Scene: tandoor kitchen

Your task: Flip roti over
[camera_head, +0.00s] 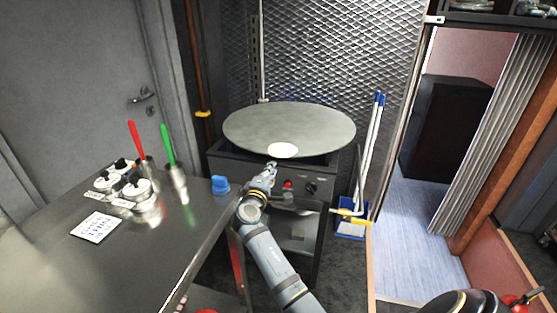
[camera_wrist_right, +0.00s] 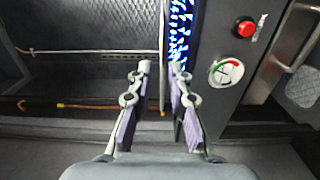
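The roti (camera_head: 283,150) is a small pale disc lying flat near the front edge of the large round grey griddle (camera_head: 310,122) in the head view. My right gripper (camera_head: 271,168) is just in front of the stove, below and slightly left of the roti in the picture, apart from it. In the right wrist view my right gripper (camera_wrist_right: 160,68) shows two fingers with purple pads, parted, with nothing between them. The roti does not show in the wrist view. My left gripper is not in view.
The stove (camera_head: 308,172) under the griddle has a red button and knob. A steel counter (camera_head: 150,245) at left holds steel pots (camera_head: 137,188), red- and green-handled tools, and a blue item (camera_head: 220,185). Long-handled tools stand in a blue bin (camera_head: 350,229) right of the stove.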

